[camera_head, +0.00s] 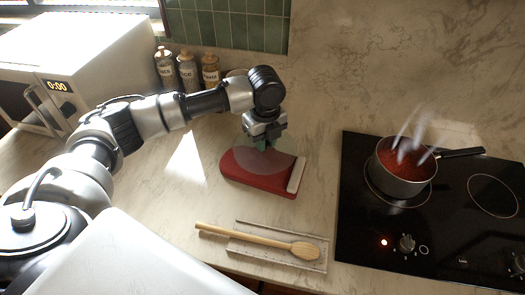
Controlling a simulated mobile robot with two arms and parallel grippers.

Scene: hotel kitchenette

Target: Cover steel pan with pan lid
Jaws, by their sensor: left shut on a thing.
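The steel pan (402,182) stands on the cooktop at the right, uncovered, with red food in it and steam rising. Its dark handle points right. The pan lid (282,160) looks like a clear, pale disc over a red item on the counter. My left gripper (263,142) is above that disc, shut on the lid's top. I cannot tell whether the lid touches the red item below or hangs just above it. The gripper is well left of the pan. My right gripper is not in view.
The red flat item (240,178) has a pale strip at its right end. A wooden spoon (255,237) lies on a pale rest in front. The black cooktop (352,225) has knobs along its front. Several jars (188,72) and a microwave (85,65) stand at the back left.

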